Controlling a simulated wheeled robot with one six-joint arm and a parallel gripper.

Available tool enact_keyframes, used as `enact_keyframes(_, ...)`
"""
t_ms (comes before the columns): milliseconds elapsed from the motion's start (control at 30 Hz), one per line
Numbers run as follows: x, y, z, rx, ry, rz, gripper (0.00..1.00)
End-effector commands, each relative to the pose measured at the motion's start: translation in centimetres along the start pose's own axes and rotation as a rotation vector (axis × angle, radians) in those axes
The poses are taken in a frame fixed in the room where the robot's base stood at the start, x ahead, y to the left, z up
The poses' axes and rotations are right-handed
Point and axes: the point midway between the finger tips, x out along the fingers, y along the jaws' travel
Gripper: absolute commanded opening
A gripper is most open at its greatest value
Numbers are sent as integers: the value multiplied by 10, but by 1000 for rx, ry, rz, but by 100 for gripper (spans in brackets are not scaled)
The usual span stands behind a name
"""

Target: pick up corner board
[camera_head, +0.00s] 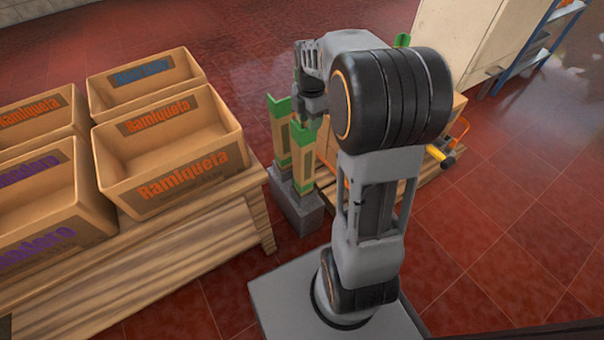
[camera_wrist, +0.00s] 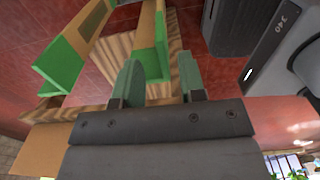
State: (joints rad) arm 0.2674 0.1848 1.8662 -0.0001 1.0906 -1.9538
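In the wrist view, the green end of one corner board (camera_wrist: 153,62) shows between the two dark green fingers of my gripper (camera_wrist: 160,72). The fingers are apart, with a gap on the right side of the board. Another corner board (camera_wrist: 58,66) shows to the left, outside the fingers.
Cardboard crates (camera_head: 175,170) stand on a wooden table (camera_head: 190,265) at left. The grey block (camera_head: 300,212) sits on the red tiled floor. A pale cabinet (camera_head: 468,40) and a blue shelf (camera_head: 530,50) stand at the back right.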

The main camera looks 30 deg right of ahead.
Motion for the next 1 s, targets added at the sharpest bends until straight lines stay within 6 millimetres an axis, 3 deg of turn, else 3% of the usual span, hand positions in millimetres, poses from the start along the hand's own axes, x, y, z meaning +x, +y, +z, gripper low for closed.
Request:
enact_keyframes(367, 22, -1, 0, 1, 0, 0, 37)
enact_keyframes(700, 64, -3, -1, 1, 0, -1, 37)
enact_keyframes(933, 64, -3, -1, 1, 0, 0, 37)
enact_keyframes(1000, 64, -3, -1, 1, 0, 0, 32)
